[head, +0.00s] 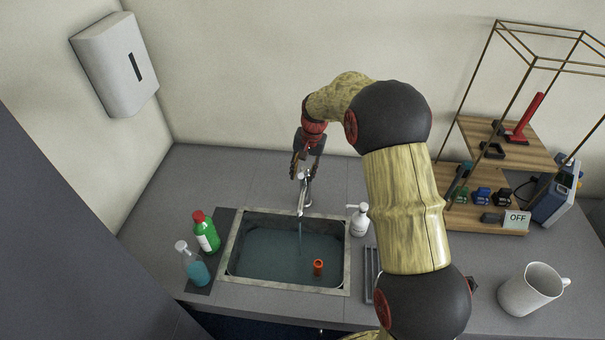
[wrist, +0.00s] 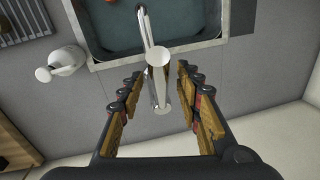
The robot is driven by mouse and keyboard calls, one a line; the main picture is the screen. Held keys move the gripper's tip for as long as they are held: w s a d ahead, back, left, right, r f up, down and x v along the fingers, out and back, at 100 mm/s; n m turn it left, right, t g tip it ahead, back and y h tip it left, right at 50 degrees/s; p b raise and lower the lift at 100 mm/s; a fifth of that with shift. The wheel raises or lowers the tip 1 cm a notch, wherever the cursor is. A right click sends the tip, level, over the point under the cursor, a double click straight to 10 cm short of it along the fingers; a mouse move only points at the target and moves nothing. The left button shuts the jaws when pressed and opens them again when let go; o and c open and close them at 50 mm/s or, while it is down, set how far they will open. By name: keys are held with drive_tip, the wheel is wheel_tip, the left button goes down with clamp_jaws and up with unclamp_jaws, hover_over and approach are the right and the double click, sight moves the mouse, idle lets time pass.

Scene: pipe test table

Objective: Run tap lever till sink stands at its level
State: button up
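A chrome tap (head: 304,190) stands at the back edge of the sink (head: 347,270). Its spout points over the basin, and a faint stream seems to fall from it. Bluish water (head: 275,252) stands in the sink below the rim, with a small orange-red piece (head: 318,267) in it. My gripper (head: 305,170) is above and behind the tap, pointing down. In the wrist view my gripper (wrist: 158,76) has its fingers apart, one on each side of the tap's top (wrist: 158,56) and lever (wrist: 160,93). Gaps show on both sides; it grips nothing.
A green bottle (head: 206,232) and a blue spray bottle (head: 194,266) stand left of the sink. A white soap dispenser (head: 359,220) is right of it. A dispenser (head: 115,64) hangs on the wall.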

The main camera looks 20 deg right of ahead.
drive_tip(key=shift+f, duration=0.5)
clamp_jaws()
idle(0.7)
